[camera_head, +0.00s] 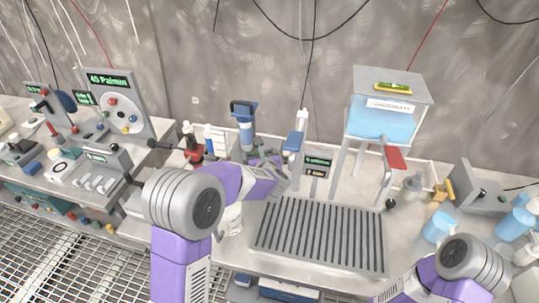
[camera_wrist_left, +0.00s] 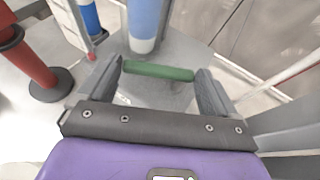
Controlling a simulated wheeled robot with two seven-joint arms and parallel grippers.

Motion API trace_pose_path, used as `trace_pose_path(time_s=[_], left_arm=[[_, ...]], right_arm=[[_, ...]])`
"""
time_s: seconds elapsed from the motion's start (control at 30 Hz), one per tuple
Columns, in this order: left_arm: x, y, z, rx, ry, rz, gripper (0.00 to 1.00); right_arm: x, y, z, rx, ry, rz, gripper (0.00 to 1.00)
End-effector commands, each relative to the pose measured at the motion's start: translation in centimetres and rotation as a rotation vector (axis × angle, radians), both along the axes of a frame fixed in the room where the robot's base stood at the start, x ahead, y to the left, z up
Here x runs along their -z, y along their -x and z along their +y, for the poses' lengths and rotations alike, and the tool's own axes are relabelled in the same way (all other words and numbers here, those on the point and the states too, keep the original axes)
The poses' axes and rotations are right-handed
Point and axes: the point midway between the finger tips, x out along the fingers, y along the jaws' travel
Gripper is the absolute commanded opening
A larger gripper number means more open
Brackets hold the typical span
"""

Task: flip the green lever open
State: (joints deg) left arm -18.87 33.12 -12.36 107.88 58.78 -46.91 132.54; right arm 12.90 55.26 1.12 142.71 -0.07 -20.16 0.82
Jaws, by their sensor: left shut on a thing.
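The green lever (camera_wrist_left: 158,71) shows in the left wrist view as a short green bar spanning the gap between the two grey fingers of my left gripper (camera_wrist_left: 157,76). The gripper is shut on it. A grey rounded body lies below and behind the bar. In the head view my left gripper (camera_head: 274,172) reaches to the middle of the bench and hides most of the lever. How far the lever is turned I cannot tell. My right arm shows at the lower right, but its gripper is not seen.
A blue-and-white column (camera_wrist_left: 143,25) stands just behind the lever. A red bottle (camera_head: 192,143) is to the left. A grey slatted tray (camera_head: 258,240) lies in front at right, and a box with blue liquid (camera_head: 381,124) stands beyond it.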

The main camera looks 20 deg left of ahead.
Motion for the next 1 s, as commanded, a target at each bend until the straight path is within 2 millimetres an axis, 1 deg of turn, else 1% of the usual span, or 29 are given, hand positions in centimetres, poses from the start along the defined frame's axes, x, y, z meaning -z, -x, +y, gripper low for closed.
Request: trace_pose_path(time_s=[0.13, 0.37, 0.4, 0.43, 0.63, 0.73, 0.87, 1.0], left_arm=[[-0.3, 0.3, 0.5, -0.027, 0.002, -0.003, 0.37], [-0.3, 0.3, 0.6, -0.027, 0.001, -0.004, 0.37], [-0.3, 0.3, 0.6, -0.027, 0.001, -0.004, 0.97], [-0.3, 0.3, 0.5, -0.027, 0.001, -0.003, 1.00], [-0.2, 0.3, 0.5, -0.025, 0.001, -0.002, 1.00], [-0.4, 0.7, 0.3, -0.025, 0.001, -0.002, 1.00], [-1.2, 2.2, -0.6, -0.024, 0.001, -0.002, 1.00], [-2.2, 4.1, -1.7, -0.024, 0.002, -0.003, 1.00]], right_arm=[[0.0, 0.0, 0.0, -0.001, 0.000, 0.000, 0.43], [0.0, 0.0, 0.0, -0.001, 0.000, 0.000, 0.43], [0.0, 0.0, 0.0, -0.001, 0.000, 0.000, 0.43], [0.0, 0.0, 0.0, -0.001, 0.000, 0.000, 0.43], [0.0, 0.0, 0.0, -0.001, 0.000, 0.000, 0.43], [-0.1, 0.0, 0.0, -0.001, 0.000, 0.000, 0.43], [-0.3, 0.0, 0.0, -0.001, 0.000, 0.000, 0.43], [-0.5, 0.0, 0.0, -0.001, 0.000, 0.000, 0.43]])
